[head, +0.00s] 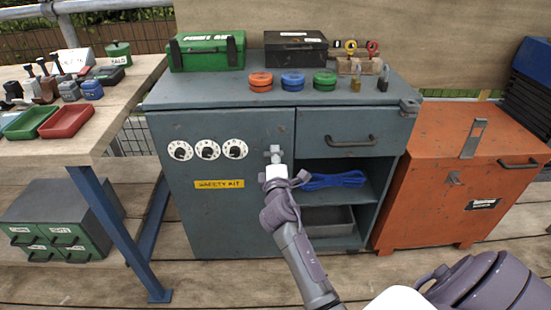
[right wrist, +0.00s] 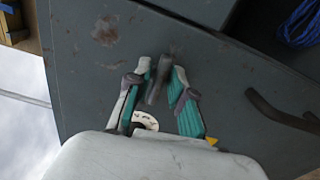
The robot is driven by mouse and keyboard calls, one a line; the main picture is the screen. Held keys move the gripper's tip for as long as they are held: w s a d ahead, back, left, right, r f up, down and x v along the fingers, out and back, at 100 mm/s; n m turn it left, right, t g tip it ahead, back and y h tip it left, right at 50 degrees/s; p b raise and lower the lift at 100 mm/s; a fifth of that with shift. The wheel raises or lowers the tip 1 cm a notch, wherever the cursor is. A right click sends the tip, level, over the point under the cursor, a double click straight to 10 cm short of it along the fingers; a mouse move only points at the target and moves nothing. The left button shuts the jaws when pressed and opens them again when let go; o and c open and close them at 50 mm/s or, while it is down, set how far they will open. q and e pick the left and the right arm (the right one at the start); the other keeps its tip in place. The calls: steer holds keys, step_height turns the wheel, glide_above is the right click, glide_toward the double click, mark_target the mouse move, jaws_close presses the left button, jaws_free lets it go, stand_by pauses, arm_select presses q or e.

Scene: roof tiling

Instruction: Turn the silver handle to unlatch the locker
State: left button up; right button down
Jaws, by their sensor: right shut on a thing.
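The locker is the left part of a blue-grey cabinet, and its door (head: 222,220) looks closed, with a yellow SAFETY KIT label (head: 219,184) and three white dials (head: 207,149). The silver handle (head: 274,153) sits near the door's right edge. My right gripper (head: 273,163) is at the handle and hides part of it. In the right wrist view the handle (right wrist: 156,82) stands between the teal-padded fingers of the right gripper (right wrist: 160,88), which is shut on it. My left gripper is not in view.
A drawer (head: 350,139) and open shelves with blue rope (head: 335,180) are right of the door. An orange chest (head: 440,200) stands at the right. A workbench (head: 110,125) with trays is at the left. A green box (head: 207,50) and several round tins stand on the cabinet top.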

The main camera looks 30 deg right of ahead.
steer(key=shift+m, duration=0.5)
steer(key=c, duration=1.2)
jaws_free()
steer(key=shift+c, duration=0.2)
steer(key=v, duration=0.7)
steer(key=shift+s, duration=0.25)
steer(key=shift+a, duration=0.1)
